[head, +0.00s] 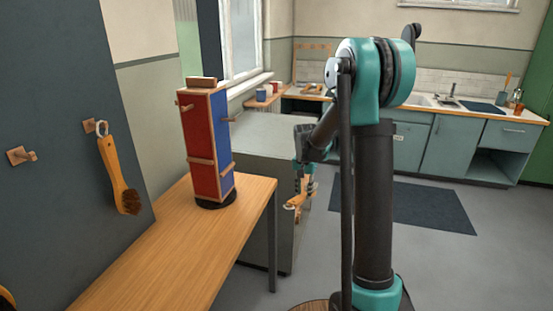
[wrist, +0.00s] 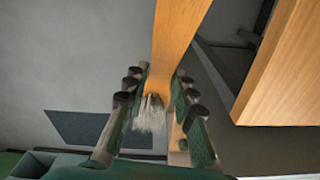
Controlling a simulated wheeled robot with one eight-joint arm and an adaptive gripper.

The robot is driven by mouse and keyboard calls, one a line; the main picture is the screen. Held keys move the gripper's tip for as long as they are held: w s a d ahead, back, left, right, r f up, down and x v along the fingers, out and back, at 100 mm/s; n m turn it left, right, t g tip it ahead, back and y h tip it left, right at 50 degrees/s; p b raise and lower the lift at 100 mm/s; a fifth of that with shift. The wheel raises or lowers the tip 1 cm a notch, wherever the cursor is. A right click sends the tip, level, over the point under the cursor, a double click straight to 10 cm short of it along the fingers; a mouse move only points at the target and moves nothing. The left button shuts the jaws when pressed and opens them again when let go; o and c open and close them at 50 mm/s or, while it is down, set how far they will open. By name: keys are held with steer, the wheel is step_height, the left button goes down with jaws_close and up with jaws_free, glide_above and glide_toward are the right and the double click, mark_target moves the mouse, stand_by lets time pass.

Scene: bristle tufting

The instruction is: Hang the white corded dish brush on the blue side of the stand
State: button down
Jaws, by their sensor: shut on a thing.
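The stand (head: 209,145) is upright on the wooden table, with a red side (head: 200,150) facing left and a blue side (head: 222,130) facing right. A small wooden peg (head: 229,119) sticks out high on the blue side. In the head view the held brush (head: 297,202) is below my gripper (head: 304,178), right of the table and apart from the stand. Its cord cannot be made out.
A dark-bristled brush (head: 122,178) hangs by a pale loop on a wall peg at left; another wall peg (head: 22,156) is empty. The table (head: 165,240) is clear in front of the stand. A grey cabinet (head: 262,150) stands behind the table. Open floor lies to the right.

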steer(key=s+a+r+m+t+y, duration=0.25)
steer(key=a+r+m+y, duration=0.3)
steer(key=r+m, duration=0.3)
steer(key=s+a+r+m+t+y, duration=0.1)
steer(key=s+a+r+m+y, duration=0.4)
steer(key=r+m, duration=0.35)
steer(key=w+a+f+n, duration=0.1)
steer(key=w+a, duration=0.4)
steer(key=a, duration=0.5)
steer(key=shift+w, duration=0.2)
steer(key=shift+f, duration=0.1)
stand_by(0.6)
steer(key=c, duration=1.2)
jaws_free()
steer(key=shift+y, duration=0.25)
